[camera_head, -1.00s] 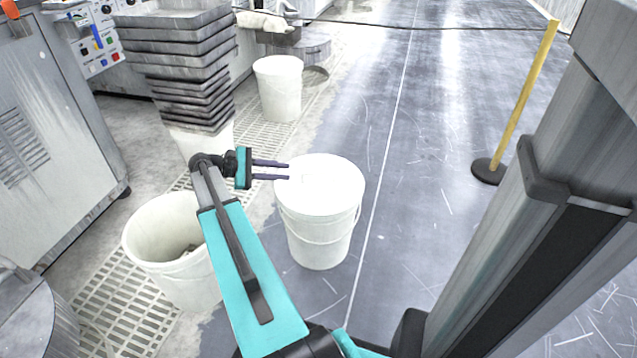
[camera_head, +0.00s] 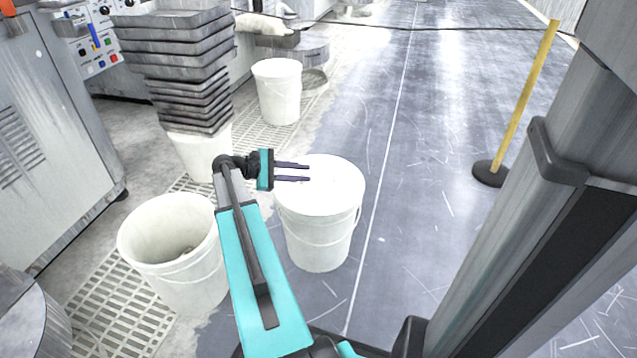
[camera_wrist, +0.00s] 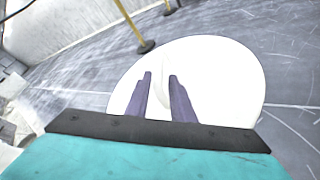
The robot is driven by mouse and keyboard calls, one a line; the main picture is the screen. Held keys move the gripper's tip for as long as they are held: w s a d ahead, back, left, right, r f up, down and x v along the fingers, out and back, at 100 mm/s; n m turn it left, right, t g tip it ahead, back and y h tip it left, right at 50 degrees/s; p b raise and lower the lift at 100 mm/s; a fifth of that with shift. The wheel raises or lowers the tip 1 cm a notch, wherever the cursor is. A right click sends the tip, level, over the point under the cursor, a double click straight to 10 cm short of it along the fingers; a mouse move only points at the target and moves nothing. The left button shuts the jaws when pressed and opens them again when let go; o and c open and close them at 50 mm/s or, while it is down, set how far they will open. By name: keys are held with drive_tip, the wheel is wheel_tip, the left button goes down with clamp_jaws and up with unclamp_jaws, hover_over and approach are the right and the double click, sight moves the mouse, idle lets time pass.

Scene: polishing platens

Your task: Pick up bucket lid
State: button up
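The white bucket lid (camera_head: 335,180) lies flat on a white bucket (camera_head: 318,235) in the middle of the head view. It also shows in the wrist view as a large white disc (camera_wrist: 225,75) with a low raised handle (camera_wrist: 163,92) near its middle. My gripper (camera_head: 308,172) reaches over the left part of the lid from the left. In the wrist view its two dark fingers (camera_wrist: 160,78) are apart, with the handle showing between and beyond them. The gap between fingers and handle is hard to judge. Nothing is held.
An open white bucket (camera_head: 160,228) stands to the left on a floor grate. A stack of grey trays (camera_head: 185,65) stands behind it on another bucket. A further white bucket (camera_head: 278,95) is at the back. A yellow post (camera_head: 525,100) stands to the right, with clear floor between.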

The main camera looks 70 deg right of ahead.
sight(309, 173)
drive_tip(key=shift+s+d+f, duration=0.1)
drive_tip(key=b+x, duration=0.2)
drive_tip(key=x, duration=0.1)
drive_tip(key=shift+s+b, duration=0.1)
drive_tip(key=shift+b, duration=0.3)
drive_tip(key=shift+b+x, duration=0.4)
drive_tip(key=shift+x, duration=0.5)
drive_tip(key=shift+r, duration=0.25)
clamp_jaws()
